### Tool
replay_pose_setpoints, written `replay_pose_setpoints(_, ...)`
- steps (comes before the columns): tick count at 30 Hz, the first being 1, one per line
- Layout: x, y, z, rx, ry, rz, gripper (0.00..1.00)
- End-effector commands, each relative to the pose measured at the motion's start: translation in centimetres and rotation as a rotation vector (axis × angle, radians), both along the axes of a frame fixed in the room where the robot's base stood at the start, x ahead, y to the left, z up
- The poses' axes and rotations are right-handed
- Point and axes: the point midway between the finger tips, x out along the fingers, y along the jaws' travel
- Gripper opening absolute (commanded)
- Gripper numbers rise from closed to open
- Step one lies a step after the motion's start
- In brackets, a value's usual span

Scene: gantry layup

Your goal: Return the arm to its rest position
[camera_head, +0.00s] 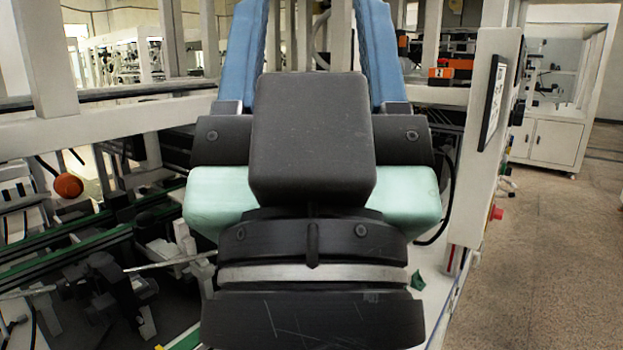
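My gripper (314,35) fills the middle of the head view, seen from behind and pointing away from me. Its dark wrist and body with a mint-green band are close to the camera. Its two long blue fingers stand wide apart, and the background shows between them. I see nothing held in the visible part of the gap. The fingertips run to the top edge of the picture. My arm hides much of what lies directly ahead.
A pale machine frame with green-edged rails (40,262) is at left, with an orange ball (68,186) on it. A white post with a screen (493,103) and a red button (496,213) stands close at right. The floor (560,250) at far right is clear.

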Motion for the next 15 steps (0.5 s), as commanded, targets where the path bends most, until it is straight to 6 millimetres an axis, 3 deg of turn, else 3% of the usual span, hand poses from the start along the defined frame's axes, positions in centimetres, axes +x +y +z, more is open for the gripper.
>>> replay_pose_setpoints(1,0.0,0.0,2.8,0.001,0.0,0.001,0.58)
replay_pose_setpoints(9,0.1,0.1,10.9,0.001,0.003,0.002,0.58)
replay_pose_setpoints(15,0.1,0.1,15.1,0.001,0.004,0.002,0.58)
